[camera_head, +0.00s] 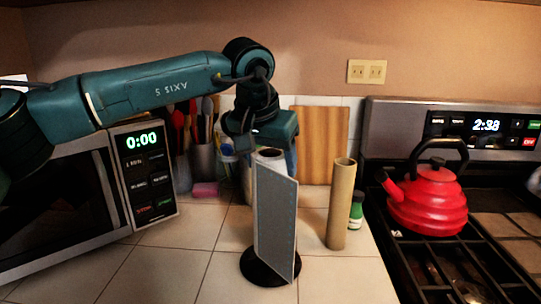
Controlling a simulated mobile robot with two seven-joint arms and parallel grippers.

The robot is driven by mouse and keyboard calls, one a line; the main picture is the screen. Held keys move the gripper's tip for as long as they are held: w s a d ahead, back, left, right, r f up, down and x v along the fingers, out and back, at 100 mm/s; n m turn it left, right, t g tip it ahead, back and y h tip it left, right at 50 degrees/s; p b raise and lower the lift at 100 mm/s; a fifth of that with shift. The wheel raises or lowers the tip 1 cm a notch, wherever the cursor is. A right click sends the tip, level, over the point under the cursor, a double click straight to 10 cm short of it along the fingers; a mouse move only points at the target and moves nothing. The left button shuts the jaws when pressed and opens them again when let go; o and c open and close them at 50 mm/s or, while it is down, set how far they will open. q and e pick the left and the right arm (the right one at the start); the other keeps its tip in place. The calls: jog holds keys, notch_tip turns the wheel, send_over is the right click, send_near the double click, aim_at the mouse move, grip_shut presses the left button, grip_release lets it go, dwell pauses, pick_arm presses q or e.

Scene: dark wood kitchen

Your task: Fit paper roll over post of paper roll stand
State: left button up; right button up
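A paper roll (276,225) with a grey-white hanging sheet stands upright over the round black base (252,270) of the paper roll stand, near the front middle of the counter. The roll's open top shows; the stand's post is not visible, and I cannot tell whether the roll rests fully on the base. My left gripper (264,140) is just above and behind the roll's top, pointing down. Its fingers are not clearly visible, so I cannot tell whether it touches the roll. My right gripper is not in view.
A microwave (75,200) is at left, utensils and a wooden board (320,145) behind. A red kettle (428,200) sits on the stove at right. Front-left tiles are clear.

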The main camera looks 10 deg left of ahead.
pick_arm(q)
jog(key=shift+f, duration=0.2)
jog(key=o, duration=1.3)
jog(key=shift+o, duration=0.2)
jog(key=shift+r, duration=0.1)
jog(key=v, duration=1.3)
jog(key=shift+s, duration=0.15)
